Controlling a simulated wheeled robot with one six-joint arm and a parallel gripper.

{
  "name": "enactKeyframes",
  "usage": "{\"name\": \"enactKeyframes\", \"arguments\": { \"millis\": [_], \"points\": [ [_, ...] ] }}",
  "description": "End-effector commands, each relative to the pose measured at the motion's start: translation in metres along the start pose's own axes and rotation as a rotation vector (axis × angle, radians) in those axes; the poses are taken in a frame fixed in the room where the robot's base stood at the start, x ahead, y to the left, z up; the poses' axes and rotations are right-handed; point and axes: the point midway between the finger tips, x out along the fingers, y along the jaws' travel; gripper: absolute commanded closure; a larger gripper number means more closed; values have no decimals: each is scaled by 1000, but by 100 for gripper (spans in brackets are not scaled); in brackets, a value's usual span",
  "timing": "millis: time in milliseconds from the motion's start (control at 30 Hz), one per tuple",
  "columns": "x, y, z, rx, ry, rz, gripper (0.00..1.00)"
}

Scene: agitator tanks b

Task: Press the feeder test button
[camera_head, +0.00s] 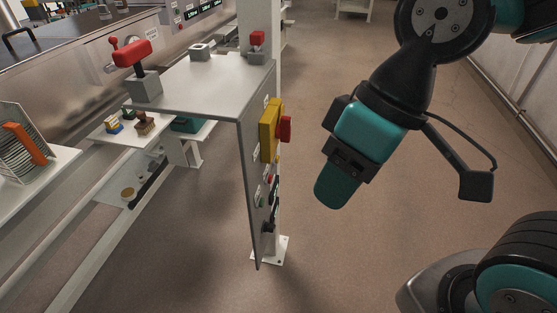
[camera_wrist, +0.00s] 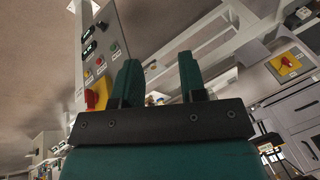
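The grey control panel (camera_head: 252,190) stands upright left of my gripper and is seen almost edge-on in the head view. It carries a small red button (camera_head: 269,179) and a green button (camera_head: 260,202). In the wrist view the panel (camera_wrist: 122,28) shows a green button (camera_wrist: 115,46) and a red button (camera_wrist: 99,61) at upper left, with small labels. The labels are too small to read, so I cannot tell which is the feeder test button. My gripper (camera_head: 334,188) hangs in free air, apart from the panel. Its teal fingers (camera_wrist: 160,78) are spread, with nothing between them.
A yellow box (camera_head: 266,136) with a red knob (camera_head: 285,129) juts from the panel above the buttons. A red-handled lever (camera_head: 132,55) stands on the grey top plate (camera_head: 195,82). Shelves with small items lie at left.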

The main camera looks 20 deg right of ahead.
Motion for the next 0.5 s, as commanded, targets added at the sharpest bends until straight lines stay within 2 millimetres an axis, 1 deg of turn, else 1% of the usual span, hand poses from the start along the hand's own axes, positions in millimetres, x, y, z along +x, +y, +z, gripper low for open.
{"name": "enactKeyframes", "arguments": {
  "millis": [100, 133, 167, 200, 267, 300, 500],
  "points": [
    [0, 0, 0, 0, 0, 0, 62],
    [0, 0, 0, 0, 0, 0, 66],
    [0, 0, 0, 0, 0, 0, 73],
    [0, 0, 0, 0, 0, 0, 82],
    [0, 0, 0, 0, 0, 0, 96],
    [0, 0, 0, 0, 0, 0, 100],
    [0, 0, 0, 0, 0, 0, 100]
  ]
}}
